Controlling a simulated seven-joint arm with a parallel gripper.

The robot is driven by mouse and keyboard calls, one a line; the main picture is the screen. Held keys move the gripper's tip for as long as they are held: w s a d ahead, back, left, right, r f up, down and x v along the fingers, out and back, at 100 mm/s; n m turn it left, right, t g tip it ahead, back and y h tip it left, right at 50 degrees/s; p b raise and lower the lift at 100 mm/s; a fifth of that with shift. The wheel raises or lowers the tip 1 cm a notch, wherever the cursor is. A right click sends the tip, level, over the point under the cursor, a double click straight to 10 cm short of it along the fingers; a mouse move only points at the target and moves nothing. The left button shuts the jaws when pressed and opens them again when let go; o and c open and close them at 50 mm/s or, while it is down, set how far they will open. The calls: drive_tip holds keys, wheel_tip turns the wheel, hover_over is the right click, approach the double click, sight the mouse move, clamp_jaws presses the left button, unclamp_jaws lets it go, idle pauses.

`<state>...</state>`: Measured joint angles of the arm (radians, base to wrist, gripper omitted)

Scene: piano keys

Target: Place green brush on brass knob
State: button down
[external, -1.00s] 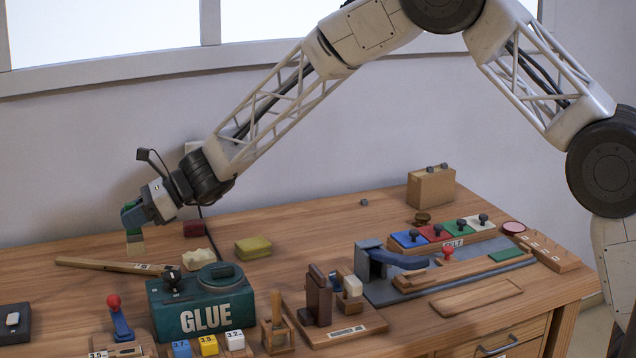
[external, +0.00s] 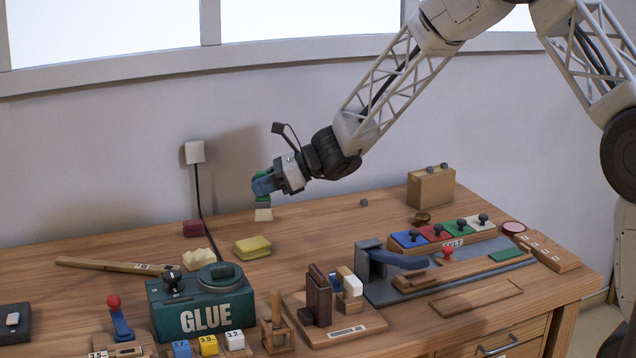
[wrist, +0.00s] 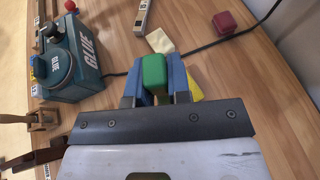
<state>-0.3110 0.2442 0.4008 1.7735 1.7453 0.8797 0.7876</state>
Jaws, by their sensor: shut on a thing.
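My gripper (external: 262,186) is shut on the green brush (external: 263,201), which hangs with its cream end down, above the back of the table. In the wrist view the brush's green top (wrist: 154,74) sits between my blue fingers (wrist: 154,88). A dark brass knob (external: 422,218) stands at the back right of the table, behind the felt board. My gripper is well to the left of the knob. The knob does not show in the wrist view.
A wooden box (external: 431,188) stands behind the brass knob. A small grey cube (external: 364,202) lies between brush and knob. The yellow sponge (external: 253,247) and green GLUE box (external: 203,306) stand nearer the front.

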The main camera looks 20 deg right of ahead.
drive_tip(key=s+d+m+t+h, duration=0.1)
drive_tip(key=s+d+t, duration=0.1)
drive_tip(key=d, duration=1)
drive_tip(key=s+d+m+t, duration=0.1)
drive_tip(key=s+d+m, duration=0.1)
drive_tip(key=d, duration=1)
drive_tip(key=s+d+f+m+t+h, duration=0.1)
drive_tip(key=s+d, duration=0.4)
drive_tip(key=d, duration=0.4)
drive_tip(key=s+d+m+t+h, duration=0.1)
drive_tip(key=s+d, duration=0.5)
drive_tip(key=d, duration=0.3)
drive_tip(key=shift+s+f+m+t, duration=0.15)
drive_tip(key=shift+f+m+t, duration=0.15)
drive_tip(key=shift+f, duration=0.05)
drive_tip(key=shift+d, duration=0.1)
drive_tip(key=w+f, duration=0.1)
drive_tip(key=w, duration=1.5)
drive_tip(key=shift+d+f, duration=0.25)
drive_tip(key=shift+d, duration=0.1)
drive_tip(key=shift+f, duration=1.7)
